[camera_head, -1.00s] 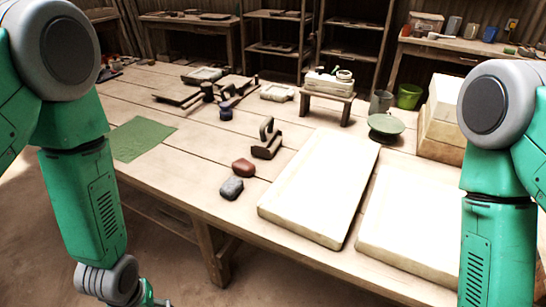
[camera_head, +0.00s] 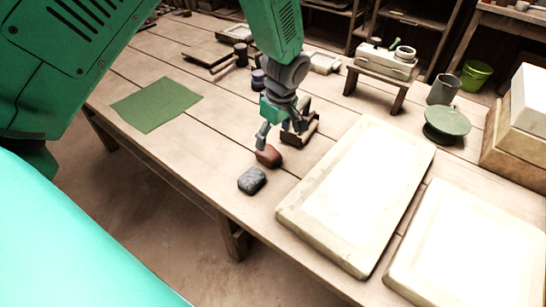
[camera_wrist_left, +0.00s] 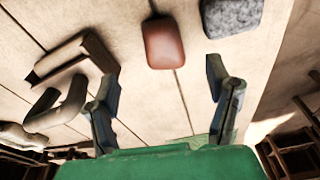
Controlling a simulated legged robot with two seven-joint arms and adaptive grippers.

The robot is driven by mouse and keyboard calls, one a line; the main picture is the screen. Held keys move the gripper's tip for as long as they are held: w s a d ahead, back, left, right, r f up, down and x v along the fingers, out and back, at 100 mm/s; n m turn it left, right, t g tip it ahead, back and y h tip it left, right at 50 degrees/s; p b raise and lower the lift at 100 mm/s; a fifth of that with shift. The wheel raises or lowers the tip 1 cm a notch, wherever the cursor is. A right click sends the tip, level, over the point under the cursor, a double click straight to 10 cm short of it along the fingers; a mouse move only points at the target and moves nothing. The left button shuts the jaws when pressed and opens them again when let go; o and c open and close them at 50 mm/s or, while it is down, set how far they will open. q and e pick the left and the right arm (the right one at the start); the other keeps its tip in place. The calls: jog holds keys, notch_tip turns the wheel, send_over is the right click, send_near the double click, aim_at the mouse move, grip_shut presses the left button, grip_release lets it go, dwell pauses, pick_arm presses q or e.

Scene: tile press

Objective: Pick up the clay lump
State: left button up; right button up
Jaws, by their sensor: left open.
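The clay lump, a small reddish-brown block (camera_head: 268,156), lies on the wooden table in the head view. It also shows in the left wrist view (camera_wrist_left: 163,43), near the top and between the lines of the two fingers. My left gripper (camera_head: 280,135) is open and empty, just above and behind the lump, with no contact visible. Its two spread fingers show in the left wrist view (camera_wrist_left: 161,78). My right gripper is not in view.
A grey speckled block (camera_head: 252,180) lies close in front of the lump. A dark brown wooden piece with a handle (camera_head: 301,134) stands behind it, near my left gripper. Large pale slabs (camera_head: 291,212) lie to the right. A green mat (camera_head: 156,104) lies left, with bare table between.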

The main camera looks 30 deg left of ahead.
aim_at(269, 156)
pick_arm(q)
notch_tip(269, 156, down, 3)
jog(key=shift+w+a+r, duration=0.1)
jog(key=shift+r, duration=0.05)
jog(key=shift+a+f, duration=0.3)
jog(key=shift+f, duration=0.2)
jog(key=f, duration=0.2)
jog(key=a+f, duration=0.1)
jog(key=shift+s+f+b, duration=0.2)
jog(key=shift+f+b, duration=0.2)
jog(key=shift+w+d+f, duration=0.1)
jog(key=shift+f, duration=0.35)
jog(key=shift+d+r, duration=0.1)
jog(key=shift+d, duration=0.05)
jog(key=c, duration=1.5)
